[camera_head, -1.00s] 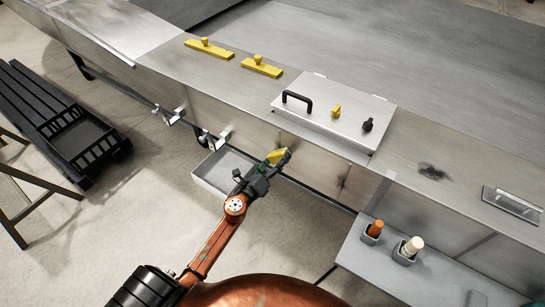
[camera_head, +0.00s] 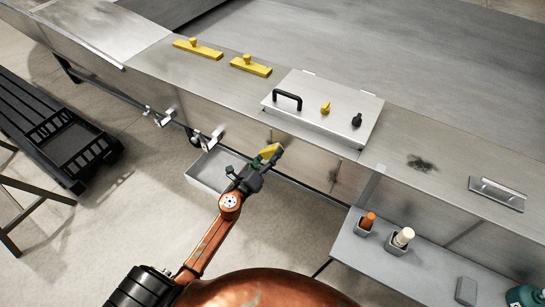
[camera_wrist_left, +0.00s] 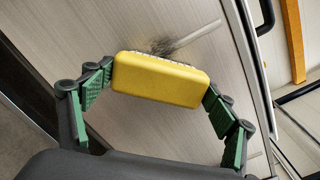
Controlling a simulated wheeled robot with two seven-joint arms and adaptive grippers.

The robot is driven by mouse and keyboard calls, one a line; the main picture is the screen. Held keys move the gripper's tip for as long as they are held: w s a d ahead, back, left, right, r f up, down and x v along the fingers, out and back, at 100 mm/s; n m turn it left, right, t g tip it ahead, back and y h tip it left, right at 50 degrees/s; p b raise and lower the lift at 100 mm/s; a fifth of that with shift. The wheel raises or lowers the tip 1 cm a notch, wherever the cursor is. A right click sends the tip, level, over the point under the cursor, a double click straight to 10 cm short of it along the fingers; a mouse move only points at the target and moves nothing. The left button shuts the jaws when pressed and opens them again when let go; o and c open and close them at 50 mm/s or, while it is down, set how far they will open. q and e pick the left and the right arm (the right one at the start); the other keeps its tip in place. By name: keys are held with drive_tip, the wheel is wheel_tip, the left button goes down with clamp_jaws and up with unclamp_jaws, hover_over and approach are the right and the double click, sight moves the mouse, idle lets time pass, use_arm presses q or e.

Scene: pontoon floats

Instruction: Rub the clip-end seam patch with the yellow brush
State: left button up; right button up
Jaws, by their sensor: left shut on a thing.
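My left gripper (camera_head: 261,161) is shut on the yellow brush (camera_head: 270,151) in front of the float's metal side wall (camera_head: 235,130). In the left wrist view the brush (camera_wrist_left: 160,80) sits between the green-padded fingers, bristles turned towards the metal. A dark smudge (camera_wrist_left: 163,46) on a pale seam strip (camera_wrist_left: 195,34) shows just beyond it, partly hidden by the brush. Whether bristles touch metal cannot be told. In the head view a dark patch (camera_head: 334,176) marks the side wall right of the gripper, and another stain (camera_head: 421,163) lies on top. My right gripper is not in view.
Metal clip brackets (camera_head: 208,139) stick out of the wall at left. A grey tray (camera_head: 207,173) is below the gripper. A hatch lid (camera_head: 340,105) with handle and knobs lies above. A side shelf (camera_head: 390,262) with two cup-held tools stands at right.

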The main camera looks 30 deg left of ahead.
use_arm(q)
drive_tip(key=shift+w+a+b, duration=0.15)
drive_tip(key=shift+a+b, duration=0.2)
drive_tip(key=shift+a, duration=1.05)
drive_tip(key=shift+w+a+b, duration=0.15)
drive_tip(key=shift+a+b, duration=0.2)
drive_tip(key=shift+a, duration=1.05)
drive_tip(key=shift+a+r+p, duration=0.1)
drive_tip(key=shift+r+p, duration=0.7)
drive_tip(key=shift+r, duration=0.1)
drive_tip(key=shift+s+d+f+p, duration=0.15)
drive_tip(key=shift+d+p, duration=0.35)
drive_tip(key=shift+d, duration=1.55)
drive_tip(key=shift+d+p, duration=0.3)
drive_tip(key=shift+d, duration=1.55)
drive_tip(key=shift+s, duration=0.15)
drive_tip(key=shift+s+a, duration=0.15)
drive_tip(key=shift+s, duration=1.3)
drive_tip(key=shift+s+a, duration=0.15)
drive_tip(key=shift+s, duration=1.25)
